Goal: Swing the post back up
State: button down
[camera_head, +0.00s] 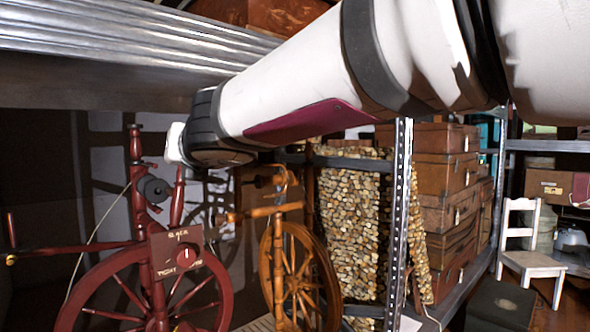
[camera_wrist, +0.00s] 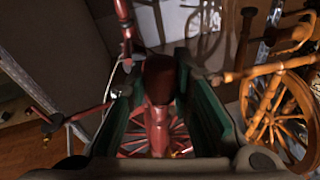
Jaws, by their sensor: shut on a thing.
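The dark red spinning wheel (camera_head: 152,262) stands at the left in the head view. Two turned posts rise from it: a left one (camera_head: 136,150) and a right one (camera_head: 178,196), with a grey bobbin (camera_head: 155,190) near the left one. The right post leans slightly right at its top in the picture. My gripper (camera_wrist: 160,70) has green-lined fingers on both sides of a dark red post (camera_wrist: 158,122) in the wrist view, shut on it. In the head view my wrist hides the fingertips and the post's top.
A small lettered board (camera_head: 177,250) with a pale knob sits on the red wheel. An orange wooden spinning wheel (camera_head: 268,262) stands close on the right. A metal shelf (camera_head: 100,45) overhangs above; a perforated shelf upright (camera_head: 398,220) stands further right.

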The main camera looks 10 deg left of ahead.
jog(key=shift+s+a+n+t+b, duration=0.3)
jog(key=shift+s+a+n+b, duration=0.4)
jog(key=shift+s+a+n, duration=0.45)
jog(key=shift+s, duration=0.15)
jog(key=c, duration=1.4)
grip_release()
jog(key=shift+d+r, duration=0.1)
jog(key=v, duration=1.2)
